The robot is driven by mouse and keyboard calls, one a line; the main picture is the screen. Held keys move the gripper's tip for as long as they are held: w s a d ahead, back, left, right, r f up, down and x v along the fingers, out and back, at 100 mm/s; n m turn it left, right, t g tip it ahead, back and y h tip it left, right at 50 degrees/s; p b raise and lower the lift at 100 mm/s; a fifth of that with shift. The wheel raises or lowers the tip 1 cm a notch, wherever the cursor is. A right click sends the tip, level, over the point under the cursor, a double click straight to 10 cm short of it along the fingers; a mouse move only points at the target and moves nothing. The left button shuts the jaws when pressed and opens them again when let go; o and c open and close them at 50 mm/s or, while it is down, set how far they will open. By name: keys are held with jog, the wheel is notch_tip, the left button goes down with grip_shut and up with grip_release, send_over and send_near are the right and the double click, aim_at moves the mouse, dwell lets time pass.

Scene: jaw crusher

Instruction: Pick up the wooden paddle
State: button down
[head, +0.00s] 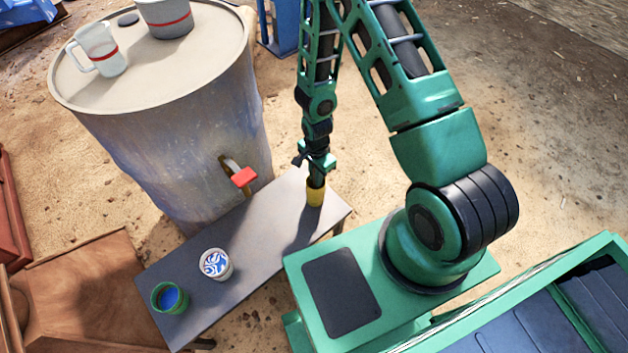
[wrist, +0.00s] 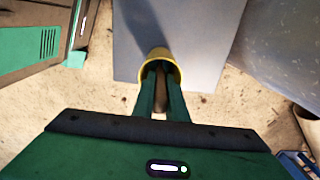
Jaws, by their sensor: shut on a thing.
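A yellow cup (head: 315,196) stands on the far right end of the grey bench, under my gripper (head: 316,176). In the wrist view the fingers of my gripper (wrist: 161,72) point down into the mouth of the yellow cup (wrist: 157,52). A narrow brown strip, which looks like the wooden paddle (wrist: 160,84), shows between the fingers, and they are shut on it. Its lower end is hidden in the cup. In the head view the paddle cannot be made out behind the gripper.
The grey bench (head: 262,232) also bears a white and blue cup (head: 215,263) and a green cup with blue contents (head: 169,297). A large drum (head: 165,125) with a red-handled tap (head: 243,177) stands behind it. A mug (head: 97,50) and a grey pot (head: 167,18) sit on the drum.

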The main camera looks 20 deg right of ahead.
jog(key=shift+r, duration=0.15)
jog(key=shift+r, duration=4.85)
